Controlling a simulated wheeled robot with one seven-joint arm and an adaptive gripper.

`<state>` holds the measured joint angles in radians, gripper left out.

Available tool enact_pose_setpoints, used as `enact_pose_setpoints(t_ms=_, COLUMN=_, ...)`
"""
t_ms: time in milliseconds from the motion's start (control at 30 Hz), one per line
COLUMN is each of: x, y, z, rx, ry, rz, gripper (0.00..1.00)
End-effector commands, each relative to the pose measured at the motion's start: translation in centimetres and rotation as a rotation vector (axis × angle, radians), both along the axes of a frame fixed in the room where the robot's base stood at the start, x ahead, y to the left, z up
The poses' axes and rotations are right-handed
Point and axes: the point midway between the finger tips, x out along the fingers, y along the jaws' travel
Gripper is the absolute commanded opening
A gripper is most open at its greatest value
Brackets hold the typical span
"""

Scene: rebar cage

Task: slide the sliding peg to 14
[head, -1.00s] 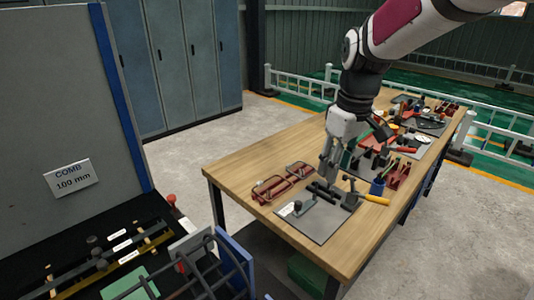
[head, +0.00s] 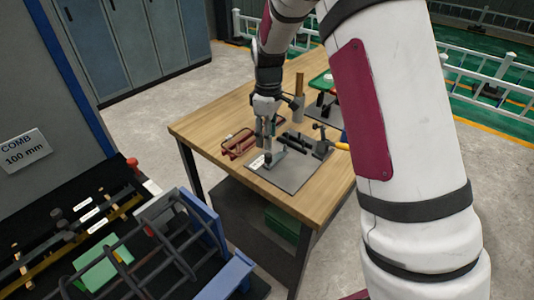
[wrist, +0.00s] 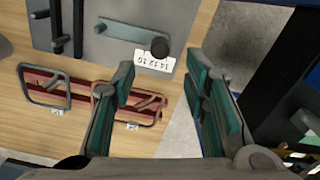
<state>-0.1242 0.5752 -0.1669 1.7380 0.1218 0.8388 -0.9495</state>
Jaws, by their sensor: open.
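The sliding peg, a dark round knob (wrist: 159,47), stands at the right end of a grey-green bar (wrist: 125,30) in the wrist view. A white label (wrist: 155,61) beside it carries 10, 12 and 14, upside down here. These sit on a grey plate (wrist: 70,12), which also shows on the bench in the head view (head: 300,174). My gripper (wrist: 162,68) is open and empty, its green-padded fingers apart. The peg appears between and beyond the fingertips, apart from them. In the head view, my gripper (head: 266,148) hangs over the plate's left part and partly hides that area.
Two frames in red holders, one grey (wrist: 45,86) and one red (wrist: 128,103), lie beside the plate. Dark bars (head: 297,140) and a small stand (head: 322,142) are on the plate's far side. A rebar cage (head: 170,245) stands at lower left. The wooden bench front (head: 325,205) is clear.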

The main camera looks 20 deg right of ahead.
Motion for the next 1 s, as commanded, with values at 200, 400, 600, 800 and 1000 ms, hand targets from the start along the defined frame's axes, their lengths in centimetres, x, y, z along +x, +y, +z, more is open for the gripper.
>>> enact_pose_setpoints(t_ms=200, x=0.0, y=0.0, z=-4.4, rx=0.0, ry=0.003, rz=-0.001, gripper=0.41)
enact_pose_setpoints(t_ms=400, x=0.0, y=0.0, z=-6.5, rx=0.001, ry=0.001, rz=-0.001, gripper=0.41)
enact_pose_setpoints(t_ms=600, x=0.0, y=0.0, z=-7.1, rx=0.0, ry=0.0, rz=-0.001, gripper=0.41)
enact_pose_setpoints(t_ms=800, x=0.0, y=0.0, z=-7.0, rx=0.0, ry=0.0, rz=-0.001, gripper=0.41)
enact_pose_setpoints(t_ms=1000, x=0.0, y=0.0, z=-7.0, rx=0.0, ry=0.0, rz=-0.001, gripper=0.0)
